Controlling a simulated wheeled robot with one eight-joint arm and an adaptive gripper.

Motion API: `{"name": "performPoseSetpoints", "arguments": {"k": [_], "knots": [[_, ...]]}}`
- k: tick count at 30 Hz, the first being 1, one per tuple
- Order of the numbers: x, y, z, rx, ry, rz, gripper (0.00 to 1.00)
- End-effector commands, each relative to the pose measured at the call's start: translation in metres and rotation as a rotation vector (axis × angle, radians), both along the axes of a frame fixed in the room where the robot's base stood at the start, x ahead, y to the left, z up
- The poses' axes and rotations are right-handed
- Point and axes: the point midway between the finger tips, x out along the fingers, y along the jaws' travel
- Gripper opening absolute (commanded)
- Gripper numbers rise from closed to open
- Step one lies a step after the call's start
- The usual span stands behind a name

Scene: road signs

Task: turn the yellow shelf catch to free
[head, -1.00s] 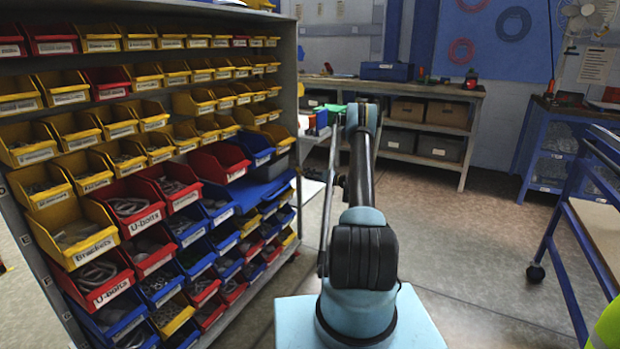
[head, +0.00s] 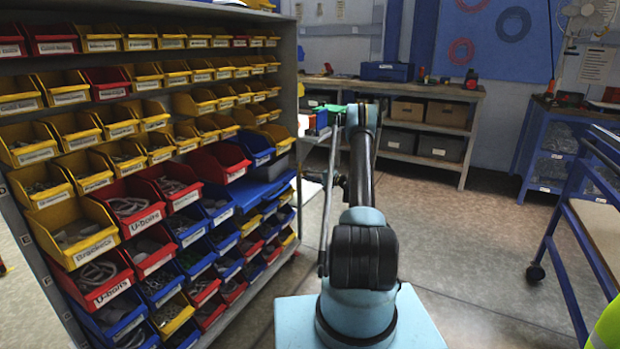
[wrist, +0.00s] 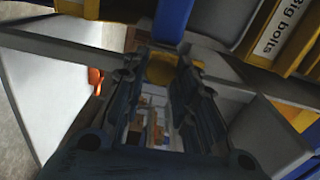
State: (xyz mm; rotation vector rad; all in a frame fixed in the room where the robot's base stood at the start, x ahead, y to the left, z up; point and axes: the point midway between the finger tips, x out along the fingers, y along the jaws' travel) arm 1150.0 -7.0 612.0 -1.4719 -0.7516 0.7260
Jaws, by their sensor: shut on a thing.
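The yellow shelf catch (wrist: 161,68) shows in the wrist view as a rounded yellow piece at the far end between my fingers. My gripper (wrist: 164,78) is shut on it, with one dark finger on each side. The fingers hide its sides, so I cannot tell which way it is turned. In the head view my arm reaches forward beside the far end of the shelf rack (head: 289,80). I cannot make out the catch or the fingertips there.
In the wrist view a blue part (wrist: 173,18) lies just beyond the catch, an orange piece (wrist: 95,80) is at left, and a bin labelled "Big bolts" (wrist: 272,32) is at upper right. A blue cart (head: 575,215) stands right in the head view. The floor between is clear.

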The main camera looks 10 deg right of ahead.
Motion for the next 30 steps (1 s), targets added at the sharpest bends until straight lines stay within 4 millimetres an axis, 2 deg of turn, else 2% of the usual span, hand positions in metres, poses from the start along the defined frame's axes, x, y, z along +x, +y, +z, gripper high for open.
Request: {"name": "performPoseSetpoints", "arguments": {"k": [19, 20, 22, 30], "knots": [[0.0020, -0.0002, -0.0012, 0.027, 0.041, -0.004, 0.03], [0.0020, -0.0002, -0.0012, 0.027, 0.041, -0.004, 0.31], [0.0018, -0.0003, -0.0012, 0.027, 0.040, -0.003, 0.47], [0.0007, -0.0005, -0.0006, 0.027, 0.039, -0.002, 0.47]]}}
